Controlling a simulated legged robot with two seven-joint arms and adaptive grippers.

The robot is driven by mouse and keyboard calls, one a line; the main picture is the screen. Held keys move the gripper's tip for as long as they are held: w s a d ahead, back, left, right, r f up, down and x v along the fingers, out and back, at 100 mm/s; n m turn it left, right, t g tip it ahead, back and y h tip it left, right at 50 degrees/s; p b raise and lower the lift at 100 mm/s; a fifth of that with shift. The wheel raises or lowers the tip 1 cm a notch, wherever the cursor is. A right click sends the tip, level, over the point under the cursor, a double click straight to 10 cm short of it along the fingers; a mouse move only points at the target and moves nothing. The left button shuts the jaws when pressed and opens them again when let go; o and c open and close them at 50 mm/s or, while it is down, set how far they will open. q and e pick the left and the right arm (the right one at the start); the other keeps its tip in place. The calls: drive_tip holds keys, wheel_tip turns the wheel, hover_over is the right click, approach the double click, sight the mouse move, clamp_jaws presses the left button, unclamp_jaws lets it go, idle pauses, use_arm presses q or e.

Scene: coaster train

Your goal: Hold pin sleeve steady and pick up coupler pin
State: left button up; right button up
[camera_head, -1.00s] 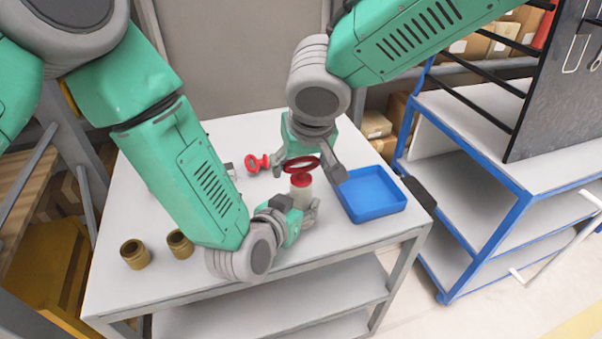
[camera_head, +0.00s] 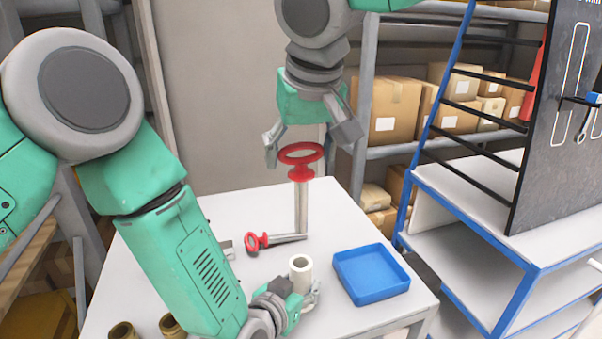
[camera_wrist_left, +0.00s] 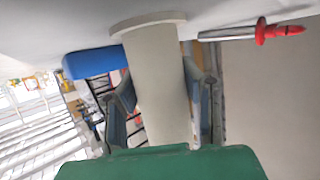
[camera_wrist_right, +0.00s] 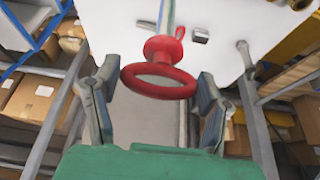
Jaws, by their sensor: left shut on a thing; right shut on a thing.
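The pin sleeve (camera_head: 301,264), a hollow cream cylinder, stands upright on the table with its open top visible. My left gripper (camera_head: 304,292) is shut on it; in the left wrist view the sleeve (camera_wrist_left: 158,85) sits between both fingers. The coupler pin (camera_head: 301,172) has a red ring handle and a grey shaft. My right gripper (camera_head: 312,150) is shut on it at the ring, with the shaft hanging roughly upright above and behind the sleeve. In the right wrist view the red ring (camera_wrist_right: 160,82) lies between the fingers.
A second red-handled pin (camera_head: 258,242) lies on the white table (camera_head: 335,212) behind the sleeve. An empty blue tray (camera_head: 371,276) is right of the sleeve. Two brass-coloured cups (camera_head: 122,331) stand at front left. A blue-framed shelf unit (camera_head: 470,240) is at the right.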

use_arm(q)
drive_tip(key=o, duration=1.3)
